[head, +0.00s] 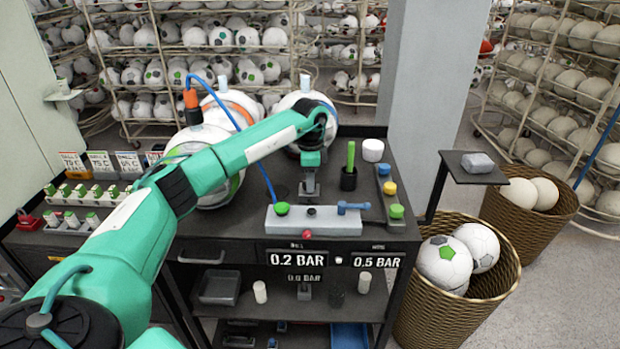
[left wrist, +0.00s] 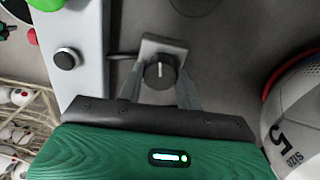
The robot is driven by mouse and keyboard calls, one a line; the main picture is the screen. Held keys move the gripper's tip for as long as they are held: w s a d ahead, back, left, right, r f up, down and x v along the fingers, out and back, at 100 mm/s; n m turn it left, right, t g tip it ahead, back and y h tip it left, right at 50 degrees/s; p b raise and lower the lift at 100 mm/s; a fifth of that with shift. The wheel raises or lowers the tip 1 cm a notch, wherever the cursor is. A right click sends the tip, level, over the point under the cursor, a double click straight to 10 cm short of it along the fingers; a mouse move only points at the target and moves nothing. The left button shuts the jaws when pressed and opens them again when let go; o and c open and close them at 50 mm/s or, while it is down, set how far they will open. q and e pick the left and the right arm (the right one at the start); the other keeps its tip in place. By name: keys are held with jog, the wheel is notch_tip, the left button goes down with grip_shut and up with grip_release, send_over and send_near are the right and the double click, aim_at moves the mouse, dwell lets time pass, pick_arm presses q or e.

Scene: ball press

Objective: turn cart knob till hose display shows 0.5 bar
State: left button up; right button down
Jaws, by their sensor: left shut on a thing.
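My left gripper (head: 309,192) reaches down over the black cart top (head: 245,205), behind the pale control block. In the left wrist view its two fingers (left wrist: 160,82) close on either side of a dark round knob (left wrist: 160,72). The knob has a white pointer line and sits on a small grey plate. The gripper hides this knob in the head view. On the cart's front, the left display (head: 297,259) reads 0.2 BAR and the right display (head: 377,262) reads 0.5 BAR. Their small labels are hard to read. My right gripper is out of view.
Balls stand behind my arm, with one (left wrist: 298,115) close to the gripper. A ball basket (head: 425,312) stands right of the cart.

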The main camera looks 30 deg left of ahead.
pick_arm(q)
jog(key=shift+r, duration=0.1)
dwell(0.3)
jog(key=o, duration=1)
jog(key=shift+r+b, duration=1.75)
jog(key=shift+r, duration=5.1)
jog(key=shift+f, duration=0.1)
